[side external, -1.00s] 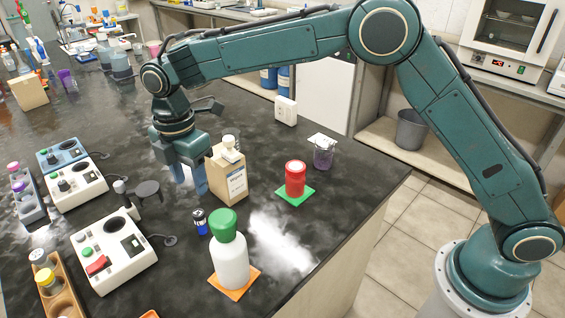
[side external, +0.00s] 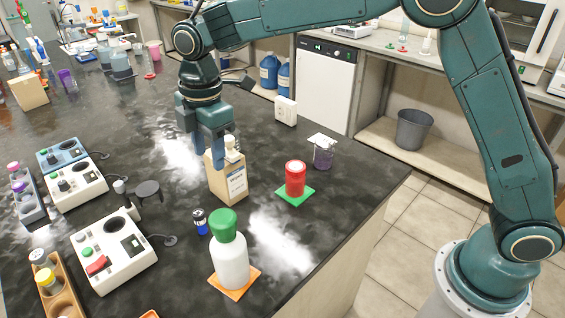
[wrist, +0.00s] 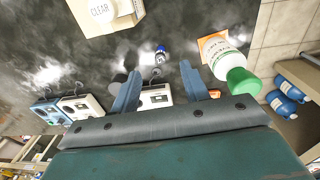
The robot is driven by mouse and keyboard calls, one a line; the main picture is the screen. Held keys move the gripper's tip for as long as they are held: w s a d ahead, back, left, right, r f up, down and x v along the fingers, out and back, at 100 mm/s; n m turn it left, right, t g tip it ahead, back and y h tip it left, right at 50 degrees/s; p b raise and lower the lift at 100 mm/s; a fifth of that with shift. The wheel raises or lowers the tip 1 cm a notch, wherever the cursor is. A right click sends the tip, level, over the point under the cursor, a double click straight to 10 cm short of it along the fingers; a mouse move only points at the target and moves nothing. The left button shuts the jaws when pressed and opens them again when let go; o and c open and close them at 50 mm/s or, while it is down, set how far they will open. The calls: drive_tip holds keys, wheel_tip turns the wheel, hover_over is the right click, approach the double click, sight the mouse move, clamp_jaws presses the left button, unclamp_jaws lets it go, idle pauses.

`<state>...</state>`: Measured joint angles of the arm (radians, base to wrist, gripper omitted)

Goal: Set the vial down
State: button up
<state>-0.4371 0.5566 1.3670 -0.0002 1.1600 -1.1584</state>
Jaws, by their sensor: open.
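A small vial (side external: 201,222) with a dark top and blue lower part stands on the black bench, left of the green-capped bottle. In the wrist view, the vial (wrist: 161,54) shows beyond the fingertips, clear of them. My gripper (side external: 212,152) is raised above the bench, behind the brown carton and away from the vial. In the wrist view, my gripper (wrist: 157,80) has its blue fingers spread wide with nothing between them.
The carton (side external: 227,180) stands close to my fingers. A white bottle (side external: 230,262) stands on an orange mat, and a red jar (side external: 295,179) on a green mat. White instruments (side external: 113,252) and vial racks (side external: 60,298) occupy the left. The bench behind my gripper is mostly clear.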

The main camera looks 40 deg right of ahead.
drive_tip(key=s+d+r+m+t, duration=0.2)
drive_tip(key=s+d+r+m, duration=0.8)
drive_tip(key=s+d, duration=0.35)
drive_tip(key=s+d+f+m+t, duration=0.1)
drive_tip(key=s+d+m, duration=0.3)
drive_tip(key=s, duration=0.4)
drive_tip(key=s+d+f+m+t, duration=0.2)
drive_tip(key=s+d+m, duration=0.2)
drive_tip(key=s, duration=0.5)
drive_tip(key=shift+d, duration=0.55)
